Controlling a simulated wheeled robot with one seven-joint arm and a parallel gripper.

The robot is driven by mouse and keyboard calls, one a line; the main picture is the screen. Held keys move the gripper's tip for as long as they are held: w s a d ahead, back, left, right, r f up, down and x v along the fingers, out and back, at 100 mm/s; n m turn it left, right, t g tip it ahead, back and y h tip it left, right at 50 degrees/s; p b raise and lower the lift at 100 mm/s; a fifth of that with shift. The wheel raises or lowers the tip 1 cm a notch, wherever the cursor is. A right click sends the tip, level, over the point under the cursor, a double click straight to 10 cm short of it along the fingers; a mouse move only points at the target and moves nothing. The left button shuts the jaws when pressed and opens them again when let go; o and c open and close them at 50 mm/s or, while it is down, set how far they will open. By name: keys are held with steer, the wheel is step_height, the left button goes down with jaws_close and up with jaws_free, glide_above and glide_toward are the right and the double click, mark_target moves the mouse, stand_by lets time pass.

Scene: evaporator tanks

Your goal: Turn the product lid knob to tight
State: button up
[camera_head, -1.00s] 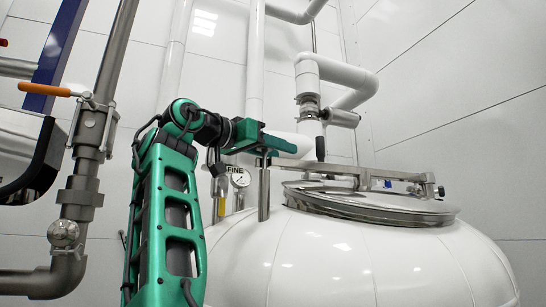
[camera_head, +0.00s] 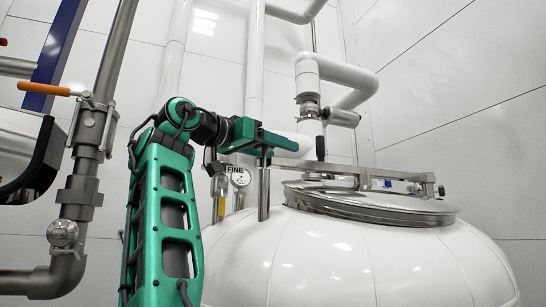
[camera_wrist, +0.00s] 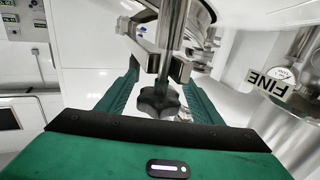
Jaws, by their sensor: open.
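The black star-shaped lid knob (camera_wrist: 158,102) sits on a metal threaded-looking shaft (camera_wrist: 172,40) in the wrist view. My gripper (camera_wrist: 161,72) is open, with its green fingers on either side of the knob and shaft; I cannot tell whether they touch it. In the head view my gripper (camera_head: 270,140) is above the metal post (camera_head: 264,195) at the left end of the lid's clamp bar (camera_head: 340,172). The knob is hard to make out there, around the fingers. The round steel lid (camera_head: 370,205) lies closed on the white tank (camera_head: 350,260).
A black upright handle (camera_head: 320,148) stands on the clamp bar right of my gripper. A gauge (camera_head: 240,178) and a FINE label (camera_wrist: 266,83) are close by. White pipes (camera_head: 254,70) rise behind. A steel pipe with an orange-handled valve (camera_head: 90,130) stands at left.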

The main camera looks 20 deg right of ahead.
steer(key=v, duration=1)
steer(key=shift+w, duration=0.1)
